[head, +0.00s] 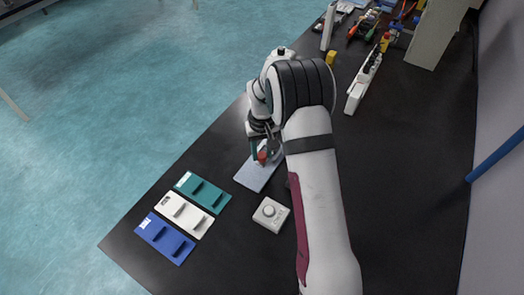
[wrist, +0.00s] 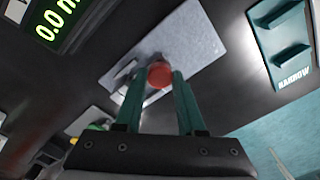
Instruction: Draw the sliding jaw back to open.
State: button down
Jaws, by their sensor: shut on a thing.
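My gripper (wrist: 156,84) has its two green fingers shut on a round red knob (wrist: 160,72) in the wrist view. The knob sits over a light grey-blue plate (wrist: 195,40), with a pale metal part (wrist: 124,76) beside it to the left. I cannot make out the sliding jaw clearly; the fingers hide part of what lies under the knob. In the head view my gripper (head: 264,150) is low over the plate (head: 254,180), and the red knob (head: 262,156) shows between the fingers. My arm hides the right side of the plate.
Teal (head: 203,192), white (head: 184,215) and blue (head: 165,238) trays lie left of the plate. A white button box (head: 270,214) stands in front. A lit green display (wrist: 60,20) shows upper left in the wrist view. Tools (head: 370,25) lie at the back.

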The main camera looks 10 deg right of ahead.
aim_at(252, 177)
jog(key=shift+s+a, duration=2.05)
jog(key=c, duration=0.5)
grip_release()
notch_tip(252, 177, up, 16)
jog(key=shift+f, duration=0.15)
jog(key=s+a+r+m+y, duration=0.1)
jog(key=s+m, duration=0.4)
jog(key=s, duration=2.4)
jog(key=shift+a+r+m+y, duration=0.2)
jog(key=shift+r+m+y, duration=0.15)
jog(key=shift+r, duration=0.3)
